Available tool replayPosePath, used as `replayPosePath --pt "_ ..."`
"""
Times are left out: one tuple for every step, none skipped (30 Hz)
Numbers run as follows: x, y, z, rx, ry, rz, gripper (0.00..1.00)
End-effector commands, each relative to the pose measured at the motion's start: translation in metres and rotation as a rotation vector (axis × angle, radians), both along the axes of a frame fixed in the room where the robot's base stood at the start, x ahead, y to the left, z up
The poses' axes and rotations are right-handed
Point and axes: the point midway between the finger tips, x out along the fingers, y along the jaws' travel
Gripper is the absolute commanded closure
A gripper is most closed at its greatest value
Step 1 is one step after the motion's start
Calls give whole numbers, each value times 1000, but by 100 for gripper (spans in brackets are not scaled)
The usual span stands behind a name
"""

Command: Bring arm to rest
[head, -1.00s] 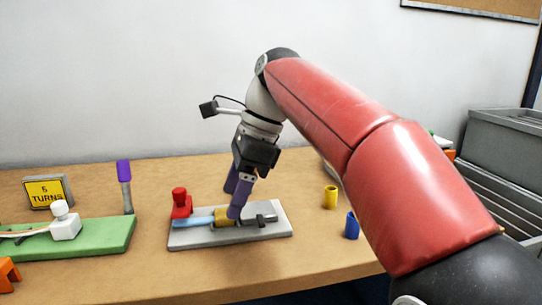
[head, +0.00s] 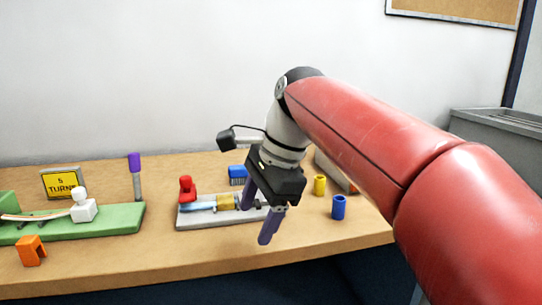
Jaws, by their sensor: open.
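My arm reaches in from the right, and my gripper (head: 257,226) hangs over the front part of the table. Its two purple fingers are apart, with nothing visible between them. Behind the fingers is a grey plate (head: 190,219) carrying a red knob (head: 187,188), a light blue rod (head: 198,207) and a yellow sleeve (head: 227,202). The fingers hide the right part of this plate, so I cannot see whether they touch anything there.
A green board (head: 118,222) with a white block (head: 83,208), an orange clip (head: 31,251) and a "5 turns" sign (head: 63,182) stand left. Yellow (head: 320,185) and blue (head: 338,207) cylinders stand right. The front centre tabletop is clear.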

Motion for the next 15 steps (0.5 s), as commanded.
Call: replayPosePath --pt "-6 -10 -4 -12 -35 27 33" --pt "-8 -16 -7 -22 -57 48 33" --pt "-12 -23 -12 -36 -88 81 33" --pt "-16 -29 -15 -48 -112 105 33" --pt "-19 -36 -19 -61 -140 133 33" --pt "-25 -46 -26 -83 -176 174 33" --pt "-30 -54 -32 -101 -206 208 33" --pt "-36 -63 -38 -124 -238 246 33" --pt "-45 -76 -48 -158 -284 304 33" --pt "-52 -86 -57 -190 -319 352 33" --pt "-60 -97 -67 -223 -354 406 33" --pt "-71 -111 -80 -271 -398 480 33" --pt "-79 -120 -90 -308 -428 537 33" --pt "-87 -129 -101 -342 -454 591 33" --pt "-97 -139 -114 -389 -483 662 33"
